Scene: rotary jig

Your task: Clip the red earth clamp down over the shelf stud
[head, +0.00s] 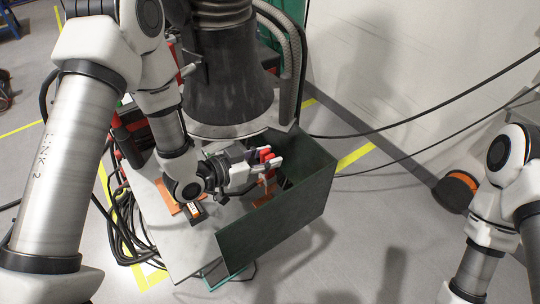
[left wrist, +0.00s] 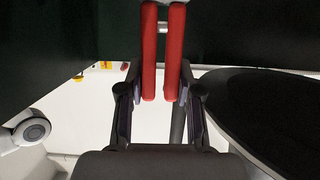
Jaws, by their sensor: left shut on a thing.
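The red earth clamp (head: 267,158) is held in my left gripper (head: 272,164), just inside the dark green panels. In the left wrist view, the fingers of my left gripper (left wrist: 160,95) press from both sides on the clamp's two long red handles (left wrist: 149,55). The handles lie nearly parallel with a narrow gap between them. The clamp's jaws are out of sight past the top of that view. A short pale metal bar shows between the handles; I cannot tell whether it belongs to the clamp. I cannot make out the shelf stud. My right gripper is not in view.
Dark green panels (head: 292,212) wall the front and right of the pale bench top (head: 190,245). A large dark column (head: 230,85) stands behind. Loose black cables (head: 125,235) lie at left. A black and orange round object (head: 457,191) lies by the wall.

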